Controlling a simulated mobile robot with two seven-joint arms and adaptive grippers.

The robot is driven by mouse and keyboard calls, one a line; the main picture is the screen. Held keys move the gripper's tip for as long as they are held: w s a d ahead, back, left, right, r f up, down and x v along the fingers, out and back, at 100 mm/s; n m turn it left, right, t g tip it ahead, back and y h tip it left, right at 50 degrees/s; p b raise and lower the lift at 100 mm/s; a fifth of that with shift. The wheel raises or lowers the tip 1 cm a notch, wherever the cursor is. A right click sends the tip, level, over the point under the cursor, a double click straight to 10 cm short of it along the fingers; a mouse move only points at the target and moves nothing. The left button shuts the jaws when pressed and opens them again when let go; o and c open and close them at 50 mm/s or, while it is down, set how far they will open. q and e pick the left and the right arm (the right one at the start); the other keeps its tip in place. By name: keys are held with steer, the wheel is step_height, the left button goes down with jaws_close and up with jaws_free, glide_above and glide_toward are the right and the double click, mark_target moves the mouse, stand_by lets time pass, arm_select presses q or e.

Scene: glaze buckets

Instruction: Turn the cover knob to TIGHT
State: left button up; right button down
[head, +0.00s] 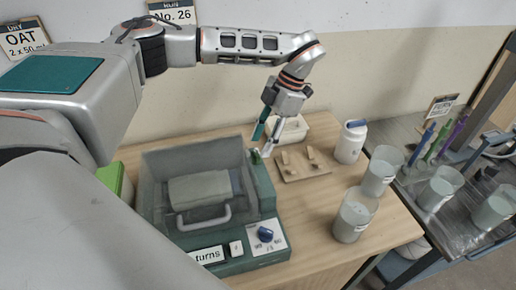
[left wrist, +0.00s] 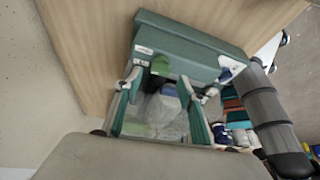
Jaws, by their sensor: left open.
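A teal machine (head: 268,200) with a clear cover (head: 190,158) stands on the wooden table. A small dark green knob (head: 256,156) is on its far right corner; it also shows in the left wrist view (left wrist: 160,66). A blue knob (head: 265,234) sits on a white dial panel at the front. I cannot read TIGHT by either knob, nor tell which is the cover knob. My left gripper (head: 264,141) is open above the far right corner, fingertips close to the green knob. In the left wrist view its fingers (left wrist: 160,80) stand apart, one each side of the knob's line. My right gripper is out of view.
A wooden board with small pieces (head: 302,168), a white tray (head: 290,130) and a white jar (head: 350,142) stand right of the machine. Two cloudy buckets (head: 355,215) are near the table's right edge. More buckets stand on the grey side table (head: 425,215).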

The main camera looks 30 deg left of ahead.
mark_target(256, 153)
arm_select(q)
steer(key=shift+x, duration=1.8)
steer(key=c, duration=1.1)
steer(key=shift+m, duration=0.3)
steer(key=m+t+y, duration=0.1)
steer(key=m, duration=0.2)
steer(key=shift+d+r+m, duration=0.1)
steer(key=shift+m, duration=0.2)
steer(key=m+t, duration=0.1)
steer(key=m, duration=0.3)
steer(key=shift+s+m+t+y, duration=0.15)
steer(key=shift+m+t+y, duration=0.15)
steer(key=shift+t, duration=0.1)
